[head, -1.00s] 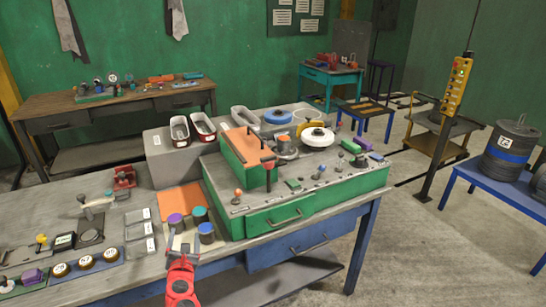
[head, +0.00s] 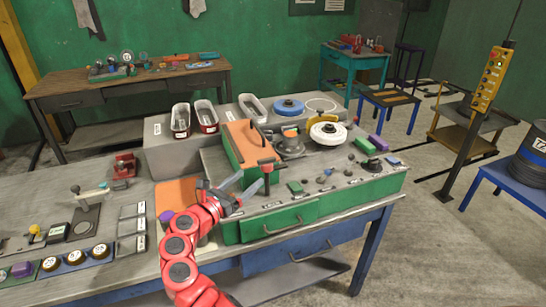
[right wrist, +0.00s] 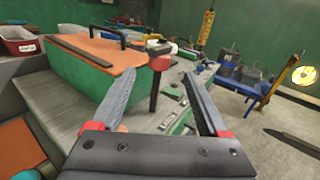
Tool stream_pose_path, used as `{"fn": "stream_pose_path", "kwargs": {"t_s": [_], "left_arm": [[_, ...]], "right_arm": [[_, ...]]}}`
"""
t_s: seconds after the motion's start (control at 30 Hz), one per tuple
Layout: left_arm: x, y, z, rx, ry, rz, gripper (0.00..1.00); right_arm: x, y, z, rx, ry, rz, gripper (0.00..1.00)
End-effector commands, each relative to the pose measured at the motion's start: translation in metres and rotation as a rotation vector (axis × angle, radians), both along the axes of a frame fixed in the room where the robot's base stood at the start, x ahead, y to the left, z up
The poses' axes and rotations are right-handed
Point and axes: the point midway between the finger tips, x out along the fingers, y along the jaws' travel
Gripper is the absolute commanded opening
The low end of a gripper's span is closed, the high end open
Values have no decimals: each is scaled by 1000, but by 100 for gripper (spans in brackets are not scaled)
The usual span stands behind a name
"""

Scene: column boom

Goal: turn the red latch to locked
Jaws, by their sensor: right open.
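The red latch (head: 268,162) is a red-topped piece with a dark stem hanging down, at the front right end of a green box (head: 240,156) with an orange lid. In the right wrist view the latch (right wrist: 162,63) stands just beyond my fingertips, between them in the picture. My right gripper (head: 241,186) is open and empty, left of the latch and apart from it in the head view. Its two spread fingers (right wrist: 160,74) fill the middle of the right wrist view. I cannot read whether the latch is locked. My left gripper is not in view.
The box stands on a grey-topped green cabinet (head: 278,222) with a drawer. Behind the latch are a white disc (head: 328,133) and small knobs. Label trays and a lever (head: 90,192) lie left of my arm. An orange knob partly shows behind a finger in the wrist view.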

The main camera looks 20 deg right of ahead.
Motion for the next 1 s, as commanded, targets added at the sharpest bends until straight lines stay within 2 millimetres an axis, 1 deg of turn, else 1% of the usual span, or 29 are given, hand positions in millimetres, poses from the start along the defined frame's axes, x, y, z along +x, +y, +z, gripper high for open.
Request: {"fn": "stream_pose_path", "kwargs": {"t_s": [0.03,0.3,0.5,0.67,0.97,1.0], "left_arm": [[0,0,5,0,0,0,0],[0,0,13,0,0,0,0],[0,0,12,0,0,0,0],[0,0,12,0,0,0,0],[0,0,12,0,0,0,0],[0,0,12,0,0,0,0]], "right_arm": [[7,-13,2,0,4,-7,78],[44,-64,1,3,2,-5,78],[64,-91,-1,2,2,-4,78],[71,-100,0,3,0,-1,78],[72,-101,0,1,-1,1,78],[72,-101,0,1,-1,2,72]]}}
